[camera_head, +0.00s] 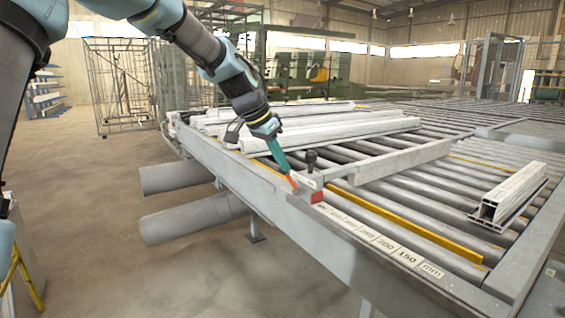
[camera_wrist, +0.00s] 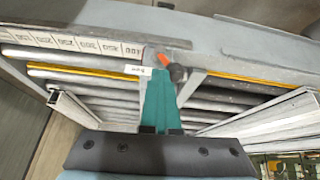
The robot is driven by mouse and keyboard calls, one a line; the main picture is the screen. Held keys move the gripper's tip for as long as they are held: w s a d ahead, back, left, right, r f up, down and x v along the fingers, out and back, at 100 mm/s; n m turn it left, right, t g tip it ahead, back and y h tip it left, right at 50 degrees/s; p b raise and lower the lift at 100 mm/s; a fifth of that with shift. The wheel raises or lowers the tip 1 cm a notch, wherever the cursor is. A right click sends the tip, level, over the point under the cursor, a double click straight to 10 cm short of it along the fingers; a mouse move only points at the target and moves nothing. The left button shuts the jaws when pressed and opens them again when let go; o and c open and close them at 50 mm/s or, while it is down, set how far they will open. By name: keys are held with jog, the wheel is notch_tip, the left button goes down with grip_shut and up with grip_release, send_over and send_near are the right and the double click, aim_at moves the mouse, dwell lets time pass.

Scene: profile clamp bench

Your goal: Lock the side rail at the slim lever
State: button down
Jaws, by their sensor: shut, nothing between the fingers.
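The slim lever looks like a thin orange-red piece (camera_head: 293,182) at the bench's near edge, beside a grey clamp block (camera_head: 308,182) with a black knob (camera_head: 310,157) on top. In the wrist view the orange piece (camera_wrist: 163,59) lies just past my fingertips, partly hidden by them. The side rail (camera_head: 395,162) is a pale bar reaching from the block across the rollers. My gripper (camera_head: 286,172) has its teal fingers shut and empty, pointing down at the lever. In the wrist view my gripper (camera_wrist: 158,78) covers part of the block. I cannot tell whether it touches the lever.
A measuring scale (camera_head: 385,243) runs along the bench's near edge. A yellow strip (camera_head: 410,222) lies beside it. White profiles (camera_head: 335,130) lie on the rollers behind my gripper, and a short profile (camera_head: 510,195) sits at the right. Rollers between are bare.

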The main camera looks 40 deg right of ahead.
jog(key=shift+w+r, duration=0.15)
jog(key=shift+w, duration=0.3)
jog(key=b+v, duration=0.2)
jog(key=v, duration=0.8)
jog(key=shift+s+a+r+b, duration=0.2)
jog(key=shift+s+r+b, duration=0.05)
jog(key=shift+s+b, duration=0.2)
jog(key=w+a+f+n+t+y, duration=0.1)
jog(key=w+a+f+n+y, duration=0.2)
jog(key=a+f, duration=0.6)
jog(key=w+a+f+n+t, duration=0.1)
jog(key=w+a+f+n, duration=0.35)
jog(key=a, duration=0.75)
jog(key=s+a+f+n+y, duration=0.1)
jog(key=s+a+f+n, duration=0.2)
jog(key=a, duration=0.4)
jog(key=s+a+f+n, duration=0.3)
jog(key=a+f, duration=0.2)
jog(key=a, duration=0.3)
jog(key=s+a+f+n+y, duration=0.1)
jog(key=s+a+f+n, duration=0.2)
jog(key=a, duration=0.4)
jog(key=shift+s+a+f+y, duration=0.2)
jog(key=shift+s+f+y, duration=0.1)
jog(key=shift+s+f, duration=0.25)
